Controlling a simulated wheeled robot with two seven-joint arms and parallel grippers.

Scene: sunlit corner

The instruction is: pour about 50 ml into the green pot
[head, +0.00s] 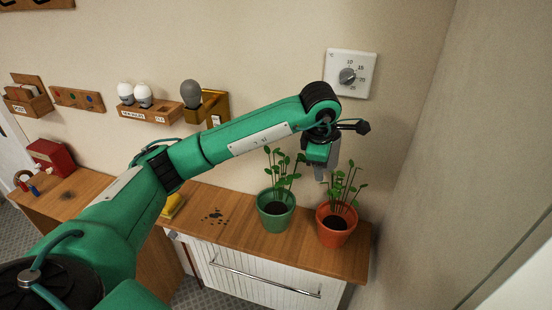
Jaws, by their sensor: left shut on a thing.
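The green pot (275,221) stands upright on the wooden counter and holds dark soil and a leafy plant. An orange-red pot (334,236) with a similar plant stands just right of it. My left arm reaches across from the left. My left gripper (321,174) points down above and behind the gap between the two plants, near the wall. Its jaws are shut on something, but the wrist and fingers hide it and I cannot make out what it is. No stream of liquid shows. My right gripper is not in view.
The counter (243,234) has dark spots (215,216) left of the green pot and a yellow thing (173,205) farther left. A dial plate (350,74) is on the wall above. A bulb rack (150,112) hangs at left. The right wall is close.

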